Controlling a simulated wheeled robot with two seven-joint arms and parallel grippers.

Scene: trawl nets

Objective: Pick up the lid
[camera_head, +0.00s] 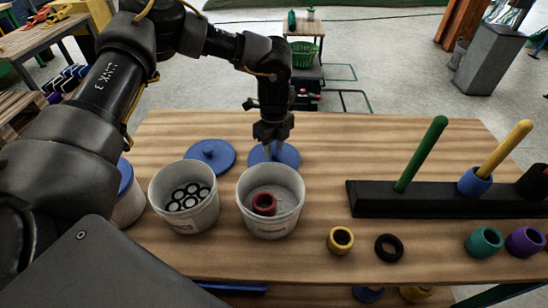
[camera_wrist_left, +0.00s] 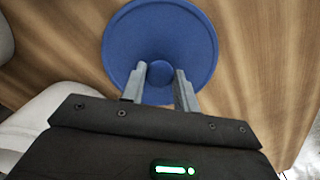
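A round blue lid (camera_head: 288,156) with a central knob lies behind the right-hand white bucket (camera_head: 270,222) on the wooden table. My left gripper (camera_head: 268,150) points down over this lid. In the left wrist view the lid (camera_wrist_left: 160,30) is below the fingers, with its knob (camera_wrist_left: 160,73) between the two fingertips (camera_wrist_left: 160,76). The fingers look apart, one on each side of the knob; whether they touch it is hard to tell. A second blue lid (camera_head: 211,154) lies to the left, behind the other white bucket (camera_head: 184,218). My right gripper is not in view.
The left bucket holds several black rings; the right one holds a red ring (camera_head: 264,204). A black rack (camera_head: 432,200) with green and yellow pegs stands at the right. Yellow, black, teal and purple rings lie at the front. The table behind the lids is clear.

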